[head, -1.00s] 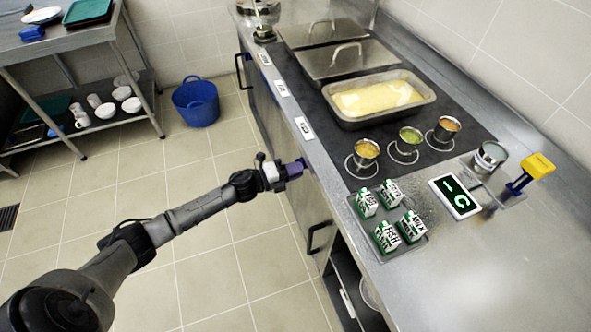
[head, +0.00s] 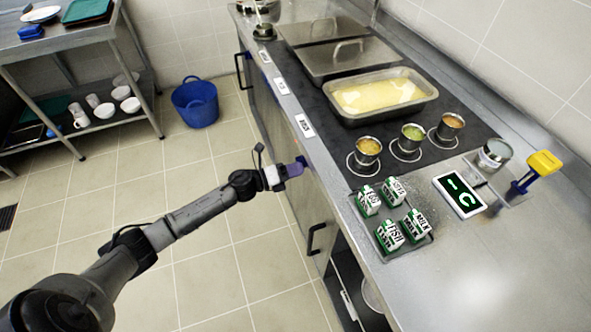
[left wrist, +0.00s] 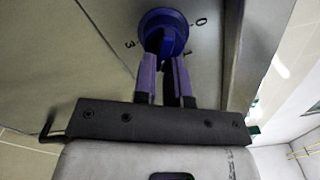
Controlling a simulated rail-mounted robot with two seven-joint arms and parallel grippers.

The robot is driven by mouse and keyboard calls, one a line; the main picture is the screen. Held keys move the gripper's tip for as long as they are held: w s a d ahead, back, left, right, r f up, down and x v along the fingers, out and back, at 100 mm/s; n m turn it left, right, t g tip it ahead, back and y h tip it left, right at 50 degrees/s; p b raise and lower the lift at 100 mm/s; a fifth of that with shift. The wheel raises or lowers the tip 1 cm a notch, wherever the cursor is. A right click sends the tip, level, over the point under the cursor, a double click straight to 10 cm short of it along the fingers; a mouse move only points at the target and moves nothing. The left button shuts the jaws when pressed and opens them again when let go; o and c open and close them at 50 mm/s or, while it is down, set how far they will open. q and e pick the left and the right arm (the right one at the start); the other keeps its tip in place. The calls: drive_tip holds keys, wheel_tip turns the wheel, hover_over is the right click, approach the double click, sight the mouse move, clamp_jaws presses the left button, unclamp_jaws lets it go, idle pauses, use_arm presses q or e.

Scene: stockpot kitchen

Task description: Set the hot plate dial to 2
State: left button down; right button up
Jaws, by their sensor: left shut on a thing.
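The round blue hot plate dial (left wrist: 163,22) sits on the steel front panel in the left wrist view. The marks 0 (left wrist: 201,22), 1 and 3 show around it; a 2 is not visible, and I cannot read the dial's setting. My left gripper (left wrist: 165,64) is shut on the dial, its purple fingers on either side of the grip. In the head view my left gripper (head: 292,169) is at the counter's front face, and the dial is mostly hidden there. My right gripper is not in view.
On the counter (head: 490,270) are a pan of yellow food (head: 381,96), several small pots, a tray of cartons (head: 395,215) and a display (head: 460,196). A door handle (head: 315,238) sticks out below my gripper. A blue bucket (head: 195,102) stands on the open floor.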

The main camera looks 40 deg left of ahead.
use_arm(q)
drive_tip(key=c, duration=1.2)
unclamp_jaws()
drive_tip(key=shift+o, duration=0.2)
drive_tip(key=p+v, duration=0.2)
drive_tip(key=v, duration=1.1)
drive_tip(key=shift+s+a+p, duration=0.2)
drive_tip(key=shift+s+p, duration=0.15)
drive_tip(key=shift+r, duration=0.15)
